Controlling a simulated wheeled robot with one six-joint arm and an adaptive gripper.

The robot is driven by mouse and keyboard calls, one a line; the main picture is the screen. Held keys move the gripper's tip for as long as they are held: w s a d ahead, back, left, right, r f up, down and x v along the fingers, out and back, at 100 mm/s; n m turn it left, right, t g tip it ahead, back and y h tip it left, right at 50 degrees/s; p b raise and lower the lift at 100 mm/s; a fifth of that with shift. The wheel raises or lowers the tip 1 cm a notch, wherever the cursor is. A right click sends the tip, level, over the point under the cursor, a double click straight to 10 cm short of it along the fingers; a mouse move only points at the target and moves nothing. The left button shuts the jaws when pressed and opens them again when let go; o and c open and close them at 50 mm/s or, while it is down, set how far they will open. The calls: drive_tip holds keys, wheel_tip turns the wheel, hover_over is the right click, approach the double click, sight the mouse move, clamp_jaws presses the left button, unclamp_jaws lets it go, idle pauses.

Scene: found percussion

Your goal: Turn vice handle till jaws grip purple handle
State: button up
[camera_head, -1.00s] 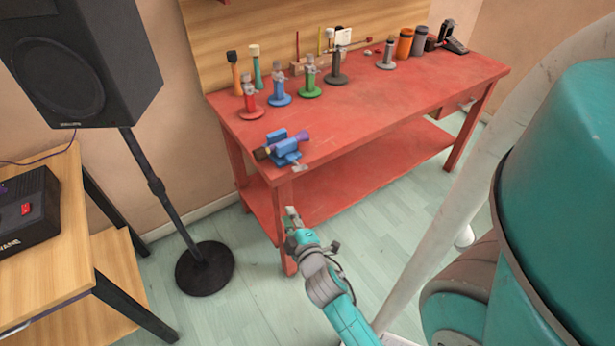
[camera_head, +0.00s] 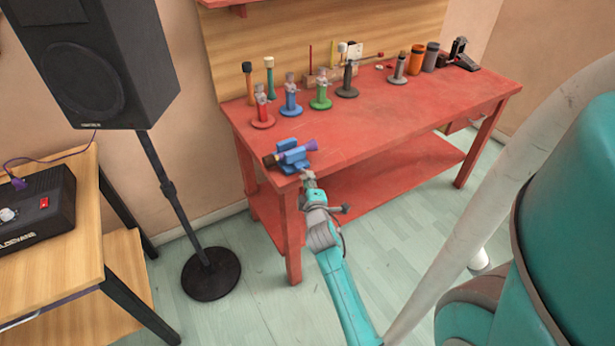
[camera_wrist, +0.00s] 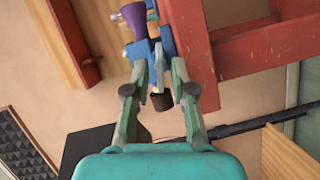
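The blue vice (camera_head: 291,158) is at the near left corner of the red workbench. A tool with a purple handle (camera_head: 309,146) and a dark end lies across the vice between its jaws. The purple handle (camera_wrist: 135,20) and blue vice (camera_wrist: 166,42) also show in the wrist view. My gripper (camera_head: 308,178) is at the bench's front edge, right by the vice's handle side. In the wrist view its two fingers (camera_wrist: 160,66) are apart, with the blue vice showing between and beyond them.
The red workbench (camera_head: 375,140) carries several coloured stands and cups along its back. A black speaker on a stand (camera_head: 170,190) is at left, beside a wooden table (camera_head: 80,240) with a black box. The floor in front of the bench is clear.

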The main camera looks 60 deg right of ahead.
drive_tip(key=shift+x, duration=1.3)
clamp_jaws()
drive_tip(key=shift+m, duration=0.3)
drive_tip(key=m+y, duration=0.2)
drive_tip(key=m, duration=0.1)
drive_tip(key=shift+m, duration=0.3)
drive_tip(key=m+y, duration=0.2)
drive_tip(key=m, duration=0.1)
drive_tip(key=shift+m+y, duration=0.4)
drive_tip(key=shift+f+t, duration=0.1)
drive_tip(key=shift+t, duration=0.2)
